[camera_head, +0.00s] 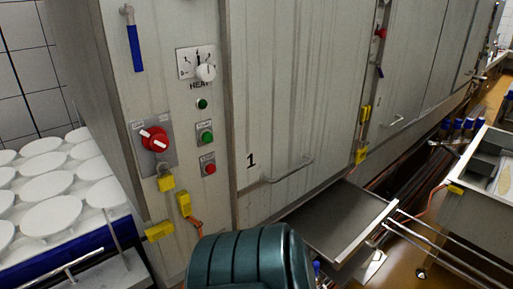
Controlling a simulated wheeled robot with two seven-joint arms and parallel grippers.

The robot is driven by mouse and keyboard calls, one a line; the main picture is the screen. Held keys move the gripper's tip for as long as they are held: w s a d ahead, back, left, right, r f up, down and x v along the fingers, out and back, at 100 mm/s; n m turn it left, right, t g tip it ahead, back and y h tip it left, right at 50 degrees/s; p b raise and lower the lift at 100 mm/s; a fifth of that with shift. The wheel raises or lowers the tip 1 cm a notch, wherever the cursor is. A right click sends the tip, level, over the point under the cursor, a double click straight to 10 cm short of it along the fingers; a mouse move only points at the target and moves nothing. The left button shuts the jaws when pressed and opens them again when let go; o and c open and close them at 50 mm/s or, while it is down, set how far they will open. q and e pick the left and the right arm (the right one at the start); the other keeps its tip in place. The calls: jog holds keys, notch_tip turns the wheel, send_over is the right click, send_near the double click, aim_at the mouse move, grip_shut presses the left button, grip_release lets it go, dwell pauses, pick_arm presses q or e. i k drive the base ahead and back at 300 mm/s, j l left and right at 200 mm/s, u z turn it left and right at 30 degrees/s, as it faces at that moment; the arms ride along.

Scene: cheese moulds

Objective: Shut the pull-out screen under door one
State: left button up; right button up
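Door one (290,90) is a tall grey metal panel marked with a black "1" and a horizontal handle (290,170) low on it. Below it, the pull-out screen (335,222) sticks out from the cabinet as a flat grey tray with a raised metal rim at its front and right. It is pulled out. A dark teal ribbed part (250,258), which looks like part of my arm, fills the bottom middle and hides the area left of the screen. Neither gripper's fingers show.
A control panel with a red switch (155,139) and buttons is left of the door. White round moulds (52,215) stand at far left. Metal rails (440,245) and a steel trough (480,205) lie right of the screen. Some brown floor shows at lower right.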

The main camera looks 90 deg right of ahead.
aim_at(335, 223)
jog(key=i, duration=0.4)
jog(key=z, duration=4)
